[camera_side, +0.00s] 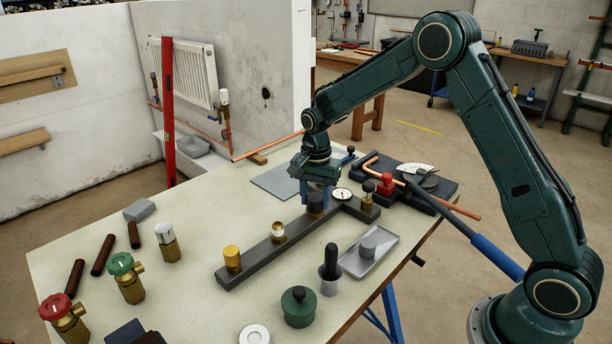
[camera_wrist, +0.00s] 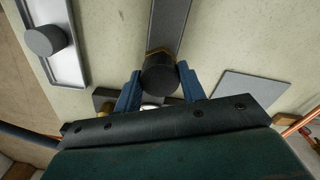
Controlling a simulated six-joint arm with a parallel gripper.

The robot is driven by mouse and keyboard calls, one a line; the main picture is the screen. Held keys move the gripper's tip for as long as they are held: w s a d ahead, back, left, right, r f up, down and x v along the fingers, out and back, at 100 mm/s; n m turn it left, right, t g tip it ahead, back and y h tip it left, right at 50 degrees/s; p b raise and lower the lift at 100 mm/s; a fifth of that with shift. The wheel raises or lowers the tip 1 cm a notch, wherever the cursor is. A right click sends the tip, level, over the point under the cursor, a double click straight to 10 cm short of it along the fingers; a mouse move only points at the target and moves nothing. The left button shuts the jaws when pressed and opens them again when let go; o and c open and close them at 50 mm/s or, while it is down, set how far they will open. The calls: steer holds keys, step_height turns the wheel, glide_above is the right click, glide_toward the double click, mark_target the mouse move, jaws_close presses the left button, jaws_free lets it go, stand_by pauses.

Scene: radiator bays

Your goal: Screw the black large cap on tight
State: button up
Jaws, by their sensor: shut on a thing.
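The black large cap (camera_wrist: 159,76) sits between the two blue fingers of my gripper (camera_wrist: 161,88) in the wrist view. In the side view the cap (camera_side: 315,205) shows below my gripper (camera_side: 318,190), over the dark bar (camera_side: 258,255) on the table. A brass-coloured edge (camera_wrist: 158,51) shows beside the cap in the wrist view. My gripper is shut on the cap from above. The thread under the cap is hidden, so I cannot tell how tight it sits.
On the same bar stand a yellow cap (camera_side: 232,259), a white-topped brass fitting (camera_side: 278,232) and a round gauge (camera_side: 342,194). A grey tray (camera_side: 356,268) with a grey cylinder lies in front. Copper pipes (camera_side: 440,200) lie to the right.

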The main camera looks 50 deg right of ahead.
steer(key=m, duration=0.4)
steer(key=shift+m, duration=0.3)
steer(key=m, duration=0.4)
steer(key=shift+m, duration=0.4)
steer(key=o, duration=0.9)
steer(key=shift+r, duration=0.1)
steer(key=shift+r, duration=3.4)
